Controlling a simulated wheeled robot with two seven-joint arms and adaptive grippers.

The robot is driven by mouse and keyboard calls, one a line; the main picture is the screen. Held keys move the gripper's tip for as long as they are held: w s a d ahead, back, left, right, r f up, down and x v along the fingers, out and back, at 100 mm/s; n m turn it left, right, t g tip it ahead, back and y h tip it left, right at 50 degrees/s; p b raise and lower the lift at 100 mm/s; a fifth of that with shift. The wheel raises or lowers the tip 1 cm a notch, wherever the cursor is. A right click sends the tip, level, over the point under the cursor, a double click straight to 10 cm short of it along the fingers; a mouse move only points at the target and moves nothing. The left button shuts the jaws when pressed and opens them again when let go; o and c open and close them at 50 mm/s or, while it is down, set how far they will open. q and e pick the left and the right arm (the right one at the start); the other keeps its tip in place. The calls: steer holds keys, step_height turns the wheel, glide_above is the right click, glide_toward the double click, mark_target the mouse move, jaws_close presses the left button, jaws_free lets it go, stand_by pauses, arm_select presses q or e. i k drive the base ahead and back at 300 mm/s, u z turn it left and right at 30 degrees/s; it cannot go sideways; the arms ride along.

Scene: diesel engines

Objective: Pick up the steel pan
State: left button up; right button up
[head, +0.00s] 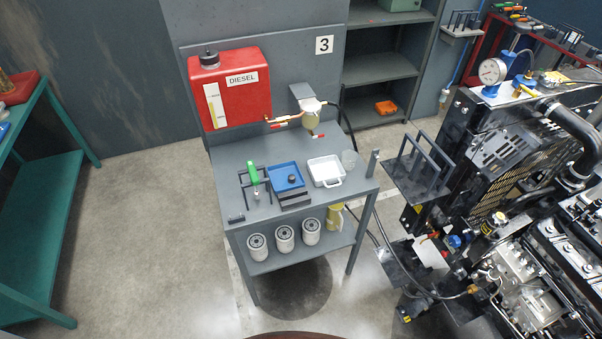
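A pale, shallow rectangular pan (316,179), which looks like the steel pan, sits upright on the top of the grey workbench (222,186). It has a small handle at its front edge and looks empty. Neither of my grippers is in the head view, and nothing is touching the pan.
A green-handled tool (254,174) in a black rack stands left of the blue tray. A red diesel tank (238,106) and a filter bowl (311,116) hang behind. Several white filters (284,238) stand on the lower shelf. An engine (540,260) fills the right; open floor lies left.

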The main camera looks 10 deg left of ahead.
mark_target(325, 171)
steer(key=k, duration=0.5)
steer(key=u, duration=0.75)
steer(key=i, duration=1.2)
steer(key=z, duration=0.05)
